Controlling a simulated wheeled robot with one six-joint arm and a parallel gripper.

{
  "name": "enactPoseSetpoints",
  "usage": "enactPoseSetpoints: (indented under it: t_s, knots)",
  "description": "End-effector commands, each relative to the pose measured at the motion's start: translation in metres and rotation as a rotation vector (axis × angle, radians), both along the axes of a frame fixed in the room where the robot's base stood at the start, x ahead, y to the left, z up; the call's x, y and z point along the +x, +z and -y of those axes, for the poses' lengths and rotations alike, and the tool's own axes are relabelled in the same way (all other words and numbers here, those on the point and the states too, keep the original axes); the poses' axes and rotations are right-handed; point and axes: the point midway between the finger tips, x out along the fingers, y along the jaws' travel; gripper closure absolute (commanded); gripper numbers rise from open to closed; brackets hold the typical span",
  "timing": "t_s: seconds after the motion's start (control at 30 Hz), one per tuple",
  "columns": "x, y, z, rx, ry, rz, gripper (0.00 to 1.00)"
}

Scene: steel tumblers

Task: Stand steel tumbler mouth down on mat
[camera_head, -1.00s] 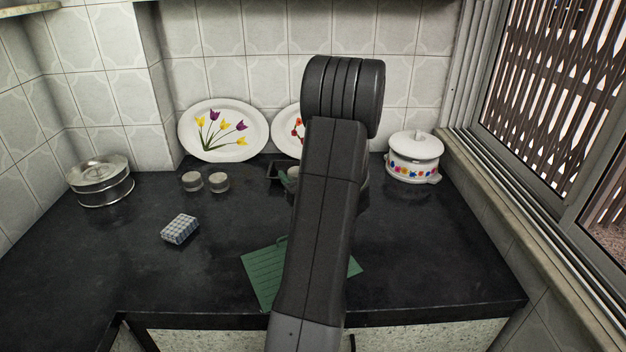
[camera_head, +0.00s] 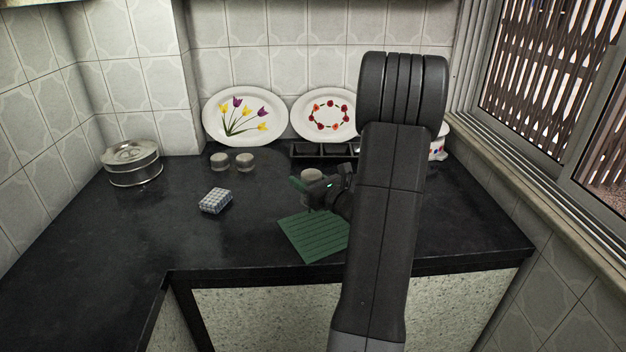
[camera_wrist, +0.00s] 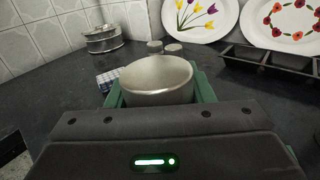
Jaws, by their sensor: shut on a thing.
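A steel tumbler (camera_head: 312,175) is held between the green-tipped fingers of my gripper (camera_head: 311,187). In the wrist view the tumbler (camera_wrist: 157,82) sits between both fingers, its round upper end toward the camera. I cannot tell surely whether that end is the mouth or the base. The green ribbed mat (camera_head: 306,238) lies near the counter's front edge. My gripper is just behind the mat in the head view; its height over the counter is unclear. My arm hides the mat's right part.
A lidded steel pot (camera_head: 132,164) is far left. A black tray (camera_head: 341,151) and two plates (camera_head: 245,117) are at the back. A white pot (camera_head: 438,144) is partly hidden.

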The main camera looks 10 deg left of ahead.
Motion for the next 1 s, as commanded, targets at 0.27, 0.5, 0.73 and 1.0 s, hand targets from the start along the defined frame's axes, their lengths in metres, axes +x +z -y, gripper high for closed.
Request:
enactPoseSetpoints:
  t_s: [0.27, 0.5, 0.73, 1.0]
  knots:
    - [0.0, -0.001, 0.001, -0.001, -0.001, 0.002, 0.79]
    - [0.0, -0.02, 0.001, -0.001, -0.002, 0.002, 0.79]
    - [0.0, -0.047, 0.001, -0.001, -0.002, 0.002, 0.79]
    - [0.0, -0.075, 0.001, -0.001, -0.002, 0.002, 0.79]
